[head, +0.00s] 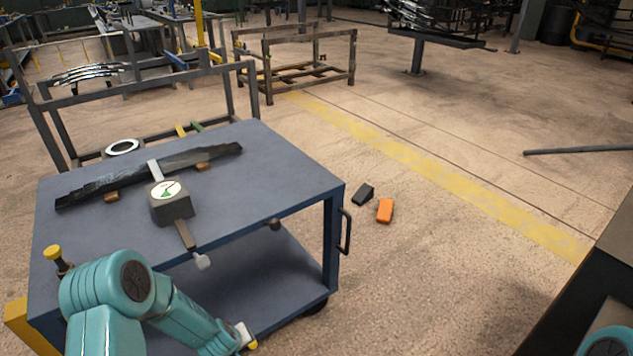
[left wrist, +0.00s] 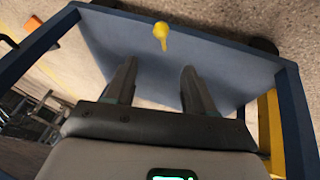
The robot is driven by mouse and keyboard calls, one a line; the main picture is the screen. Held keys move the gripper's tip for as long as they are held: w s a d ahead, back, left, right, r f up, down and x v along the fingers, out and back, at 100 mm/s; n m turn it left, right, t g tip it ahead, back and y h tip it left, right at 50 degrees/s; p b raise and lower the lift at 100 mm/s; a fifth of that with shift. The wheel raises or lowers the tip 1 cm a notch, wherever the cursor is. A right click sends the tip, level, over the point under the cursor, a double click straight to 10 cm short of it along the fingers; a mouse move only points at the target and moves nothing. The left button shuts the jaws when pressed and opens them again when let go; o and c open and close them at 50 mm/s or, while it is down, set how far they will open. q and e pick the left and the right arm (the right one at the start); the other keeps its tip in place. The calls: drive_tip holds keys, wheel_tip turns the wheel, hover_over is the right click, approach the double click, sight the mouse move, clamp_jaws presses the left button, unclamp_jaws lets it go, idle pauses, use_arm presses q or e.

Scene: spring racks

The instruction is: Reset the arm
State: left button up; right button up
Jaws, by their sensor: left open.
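My left arm (head: 130,282) is teal and comes in at the lower left, in front of the blue cart (head: 285,170). My left gripper (left wrist: 157,82) shows in the left wrist view with its two dark fingers apart and nothing between them. Beyond the fingers is a blue panel of the cart (left wrist: 225,55). In the head view the fingers are not visible. My right gripper is out of view; only a bit of teal, likely my right arm (head: 608,345), shows at the lower right corner.
On the cart top lie a dark leaf spring (head: 90,188) and a grey boxy tool (head: 172,205) with a round dial. A yellow-topped knob (head: 53,252) stands at the left. An orange block (head: 384,211) and a black block (head: 363,195) lie on the floor.

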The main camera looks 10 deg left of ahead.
use_arm(q)
drive_tip(key=s+d+m+g+h, duration=0.45)
drive_tip(key=s+d+m, duration=0.25)
drive_tip(key=s+d, duration=1.15)
wheel_tip(320, 180, up, 17)
drive_tip(key=s+p, duration=0.1)
drive_tip(key=p, duration=1.5)
drive_tip(key=shift+s+d+h+p, duration=0.15)
drive_tip(key=shift+d+h+p, duration=0.2)
drive_tip(key=shift+d+p, duration=0.1)
drive_tip(key=shift+f, duration=0.1)
